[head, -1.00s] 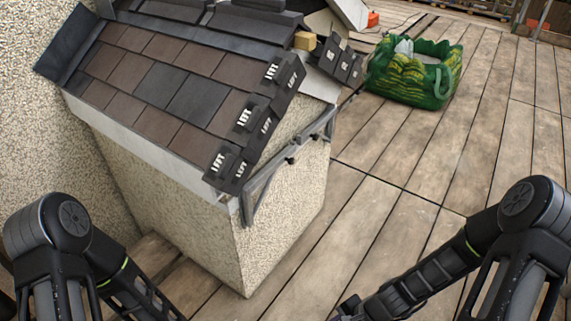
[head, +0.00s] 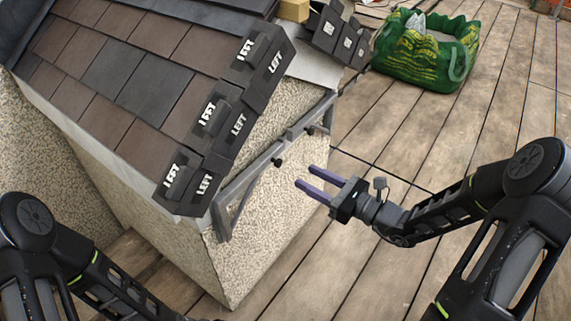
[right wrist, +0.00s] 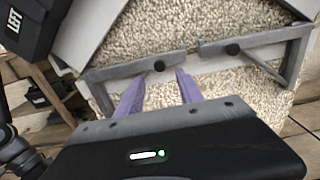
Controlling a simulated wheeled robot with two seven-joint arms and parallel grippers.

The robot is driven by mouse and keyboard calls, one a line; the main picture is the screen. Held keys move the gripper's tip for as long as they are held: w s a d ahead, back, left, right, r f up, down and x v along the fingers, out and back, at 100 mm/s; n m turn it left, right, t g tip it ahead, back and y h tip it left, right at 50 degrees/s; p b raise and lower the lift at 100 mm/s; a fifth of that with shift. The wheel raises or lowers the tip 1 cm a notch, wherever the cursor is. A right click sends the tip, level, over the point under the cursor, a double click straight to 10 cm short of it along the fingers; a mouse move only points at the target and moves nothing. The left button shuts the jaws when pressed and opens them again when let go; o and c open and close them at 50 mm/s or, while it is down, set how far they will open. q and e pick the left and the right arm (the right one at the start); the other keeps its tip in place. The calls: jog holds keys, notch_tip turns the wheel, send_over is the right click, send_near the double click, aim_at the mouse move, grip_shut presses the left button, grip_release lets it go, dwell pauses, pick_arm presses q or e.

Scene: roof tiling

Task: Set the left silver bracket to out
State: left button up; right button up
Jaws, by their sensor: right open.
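The left silver bracket (head: 248,175) is a grey bar with a slanted brace on the pebbled gable wall, below the roof edge. A black knob (head: 277,162) sits near its right end. The bracket also shows in the right wrist view (right wrist: 120,71). My right gripper (head: 304,176) is open and empty, apart from the wall, with its purple fingers pointing at the knob. In the right wrist view, the knob (right wrist: 159,66) appears between the fingertips (right wrist: 160,77). My left gripper is out of view.
A second silver bracket (head: 318,112) with its own knob lies to the right. Dark roof tiles marked LEFT (head: 238,124) overhang the wall top. A green bag (head: 425,55) stands on the plank deck (head: 400,130), which is largely clear to the right.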

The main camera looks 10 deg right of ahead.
aim_at(280, 164)
jog(key=shift+w+a, duration=0.1)
jog(key=b+x, duration=0.1)
jog(key=x, duration=0.5)
jog(key=shift+w+a+f, duration=0.1)
jog(key=shift+w, duration=0.05)
jog(key=shift+w+a, duration=0.4)
jog(key=shift+w, duration=0.05)
grip_shut()
dwell(1.0)
